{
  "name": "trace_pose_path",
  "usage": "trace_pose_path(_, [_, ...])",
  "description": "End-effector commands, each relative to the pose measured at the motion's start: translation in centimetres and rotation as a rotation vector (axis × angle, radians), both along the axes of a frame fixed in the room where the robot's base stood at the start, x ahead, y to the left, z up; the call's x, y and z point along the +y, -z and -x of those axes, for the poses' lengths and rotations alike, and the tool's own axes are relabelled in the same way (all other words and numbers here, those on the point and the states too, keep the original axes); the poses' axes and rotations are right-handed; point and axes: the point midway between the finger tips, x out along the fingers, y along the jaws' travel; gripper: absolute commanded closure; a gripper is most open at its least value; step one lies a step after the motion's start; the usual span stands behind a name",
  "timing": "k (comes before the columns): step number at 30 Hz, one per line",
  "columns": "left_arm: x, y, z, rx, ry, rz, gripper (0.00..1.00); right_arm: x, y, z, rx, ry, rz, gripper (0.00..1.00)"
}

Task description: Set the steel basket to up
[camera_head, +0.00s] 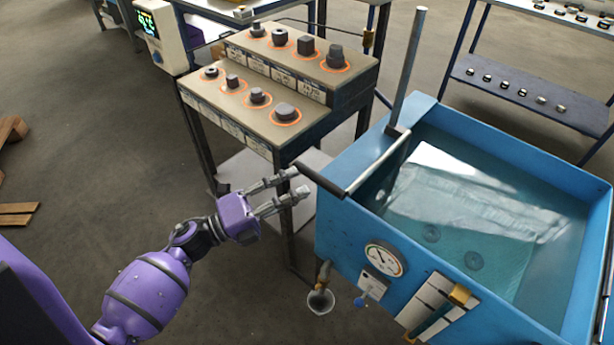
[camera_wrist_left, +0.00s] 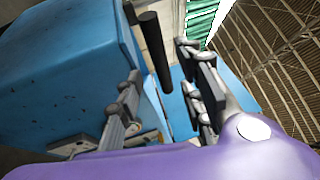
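The blue water tank (camera_head: 387,240) stands at the right of the head view. A grey lever arm (camera_head: 378,163) comes from an upright post at its left rim and slopes down to a black handle (camera_head: 320,180) that sticks out over the tank's left edge. I cannot clearly make out the steel basket in the water. My left gripper (camera_head: 300,183) is open and empty, with its fingertips close to the handle's outer end. In the left wrist view the black handle (camera_wrist_left: 155,50) appears in the gap between the spread fingers, apart from both. My right gripper is not in view.
A stepped bench (camera_head: 230,105) with several dark weights stands behind my left gripper. A gauge (camera_head: 384,258) and a tap (camera_head: 323,275) are on the tank's front. A rack (camera_head: 530,95) stands at the back right. The floor at left is mostly clear.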

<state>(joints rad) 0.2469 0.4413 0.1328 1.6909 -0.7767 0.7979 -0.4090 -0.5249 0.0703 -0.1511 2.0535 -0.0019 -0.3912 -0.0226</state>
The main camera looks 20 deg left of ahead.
Motion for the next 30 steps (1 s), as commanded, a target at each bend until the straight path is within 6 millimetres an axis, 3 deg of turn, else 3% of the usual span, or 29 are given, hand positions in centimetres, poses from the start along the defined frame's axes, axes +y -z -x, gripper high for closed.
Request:
trace_pose_path(9, [-3.3,-1.2,-3.7,-0.001,-0.002,0.004,0.65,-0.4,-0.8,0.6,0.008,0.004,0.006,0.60])
trace_pose_path(22, [-4.2,-1.2,-4.6,0.003,-0.003,0.004,0.65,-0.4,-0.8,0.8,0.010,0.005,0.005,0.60])
trace_pose_path(30, [-4.2,-1.2,-4.6,0.003,-0.003,0.004,0.99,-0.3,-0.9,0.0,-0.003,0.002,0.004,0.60])
